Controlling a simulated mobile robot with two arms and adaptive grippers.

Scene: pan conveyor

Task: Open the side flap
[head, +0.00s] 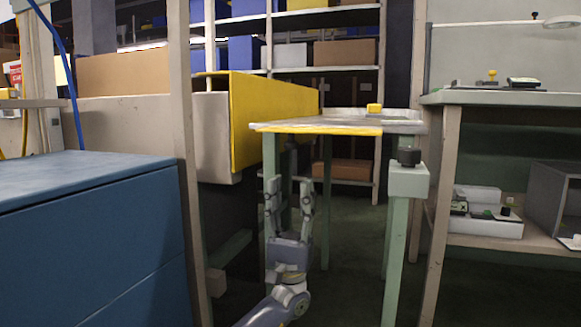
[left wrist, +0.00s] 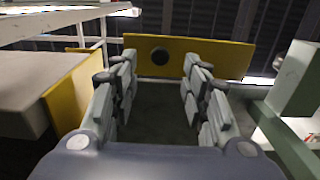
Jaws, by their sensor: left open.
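A long yellow panel (head: 275,105) stands upright along the side of a beige conveyor body (head: 212,135) in the head view. I cannot tell for sure that it is the side flap. In the left wrist view, a yellow panel with a dark round spot (left wrist: 215,58) lies beyond my fingertips, and another yellow face (left wrist: 75,92) is at left. My left gripper (head: 290,190) points up, open and empty, below a yellow-edged tabletop (head: 320,127). Its two fingers also show spread apart in the left wrist view (left wrist: 160,65). My right gripper is out of view.
A blue cabinet (head: 100,240) fills the lower left. A green post with a black knob (head: 408,180) stands right of the gripper. A workbench (head: 510,98) is at right and shelves (head: 350,20) are behind. Dark floor shows between the table legs.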

